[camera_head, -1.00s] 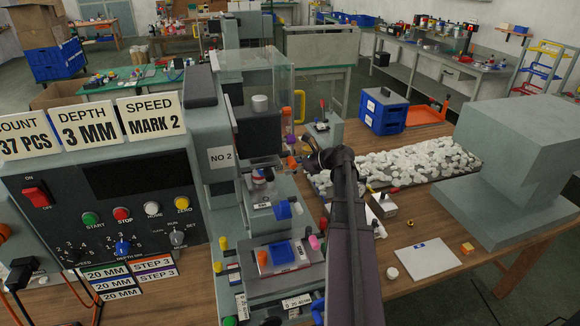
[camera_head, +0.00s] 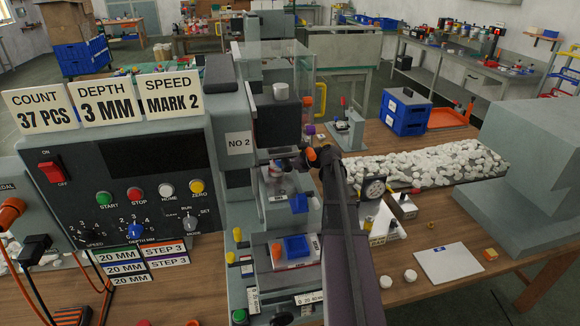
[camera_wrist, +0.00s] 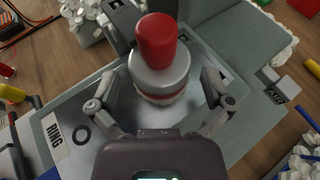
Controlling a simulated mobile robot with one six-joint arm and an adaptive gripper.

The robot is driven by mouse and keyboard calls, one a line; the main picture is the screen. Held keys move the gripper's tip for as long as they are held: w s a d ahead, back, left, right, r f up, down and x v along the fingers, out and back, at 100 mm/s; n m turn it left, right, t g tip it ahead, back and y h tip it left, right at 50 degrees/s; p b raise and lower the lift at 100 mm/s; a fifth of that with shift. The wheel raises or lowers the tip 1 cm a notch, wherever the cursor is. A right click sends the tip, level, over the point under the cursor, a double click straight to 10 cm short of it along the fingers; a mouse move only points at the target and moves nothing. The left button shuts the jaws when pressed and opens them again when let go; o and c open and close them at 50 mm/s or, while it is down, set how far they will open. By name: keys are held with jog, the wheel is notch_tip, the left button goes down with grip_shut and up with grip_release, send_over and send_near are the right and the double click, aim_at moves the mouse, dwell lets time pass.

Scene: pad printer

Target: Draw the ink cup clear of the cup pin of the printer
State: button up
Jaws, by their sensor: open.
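The ink cup (camera_wrist: 160,78) is a pale metal cylinder with a reddish band low down and a red cylindrical top. In the wrist view it stands on the grey printer bed between the two fingers of my gripper (camera_wrist: 158,88). The fingers are open, one on each side, with visible gaps to the cup. In the head view the small cup (camera_head: 276,170) sits below the dark head of the printer (camera_head: 276,122), left of my dark arm. I cannot make out a separate cup pin; the cup's red top may hide it.
A blue block (camera_head: 297,247) sits on the fixture in front of the cup. A dial gauge (camera_head: 373,190) stands right of my arm. A tray of white pieces (camera_head: 425,163) and blue bins (camera_head: 405,112) lie further right. The control panel (camera_head: 125,195) fills the left.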

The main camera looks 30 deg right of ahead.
jog(key=shift+b+x, duration=0.3)
jog(key=shift+x, duration=0.9)
jog(key=shift+c, duration=0.2)
jog(key=c, duration=1.1)
